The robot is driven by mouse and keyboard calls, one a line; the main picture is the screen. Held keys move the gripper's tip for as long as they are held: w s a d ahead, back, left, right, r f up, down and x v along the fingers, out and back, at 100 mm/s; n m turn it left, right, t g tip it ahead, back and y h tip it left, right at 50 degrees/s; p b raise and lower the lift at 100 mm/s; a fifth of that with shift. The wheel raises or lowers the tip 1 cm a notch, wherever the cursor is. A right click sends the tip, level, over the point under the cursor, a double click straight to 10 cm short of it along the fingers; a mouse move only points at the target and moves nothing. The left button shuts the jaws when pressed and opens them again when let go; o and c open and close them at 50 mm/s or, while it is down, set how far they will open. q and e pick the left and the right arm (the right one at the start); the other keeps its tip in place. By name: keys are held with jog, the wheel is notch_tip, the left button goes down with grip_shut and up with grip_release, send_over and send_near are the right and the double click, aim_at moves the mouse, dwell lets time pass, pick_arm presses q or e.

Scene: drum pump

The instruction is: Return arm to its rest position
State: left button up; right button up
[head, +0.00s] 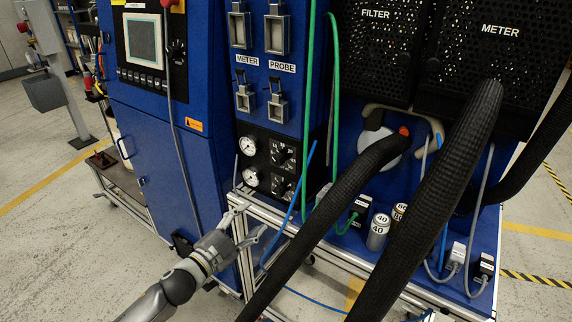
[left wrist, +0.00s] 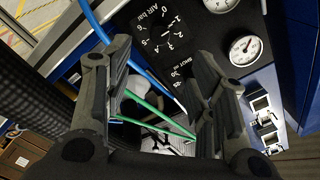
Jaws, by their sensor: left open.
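My left arm comes in from the lower left in the head view. Its gripper (head: 250,222) is open and empty, beside the front edge of the blue drum pump machine (head: 181,165), below the gauge panel (head: 268,164). In the left wrist view my gripper (left wrist: 160,88) has its two dark fingers spread wide. A blue hose (left wrist: 125,48) and a green hose (left wrist: 150,112) pass between or behind the fingers; I cannot tell how close they are. I cannot make out my right gripper in either view.
Thick black hoses (head: 432,205) cross the front of the machine. An aluminium frame (head: 345,262) runs along its lower edge. Grey labelled cylinders (head: 378,232) stand on the shelf. Free concrete floor (head: 70,235) lies to the left.

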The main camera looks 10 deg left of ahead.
pick_arm(q)
jog(key=s+a+f+n+g+y+p, duration=0.1)
jog(key=s+a+f+n+g+y, duration=0.15)
jog(key=f, duration=0.75)
jog(key=s+a+f+n+g+y, duration=0.1)
jog(key=a+f+n+y, duration=0.15)
jog(key=f, duration=0.65)
jog(key=s+a+f+n+g+y, duration=0.1)
jog(key=s+f+g, duration=0.1)
jog(key=s+f, duration=0.5)
jog(key=s+a+f+n+g, duration=0.15)
jog(key=s+f, duration=0.25)
jog(key=f, duration=0.5)
jog(key=s+d+f+n+g, duration=0.1)
jog(key=s+f, duration=0.4)
jog(key=s, duration=0.6)
jog(key=s+d+f+n+g+p, duration=0.1)
jog(key=s+d+f+g, duration=0.3)
jog(key=s, duration=0.8)
jog(key=s+d+f+n+g+p, duration=0.1)
jog(key=s+d+f+g, duration=0.1)
jog(key=s+f+g, duration=0.2)
jog(key=s+f, duration=0.3)
jog(key=s, duration=0.5)
jog(key=shift+d+f, duration=0.3)
jog(key=shift+d, duration=0.1)
jog(key=shift+s+n, duration=0.1)
jog(key=shift+n, duration=0.15)
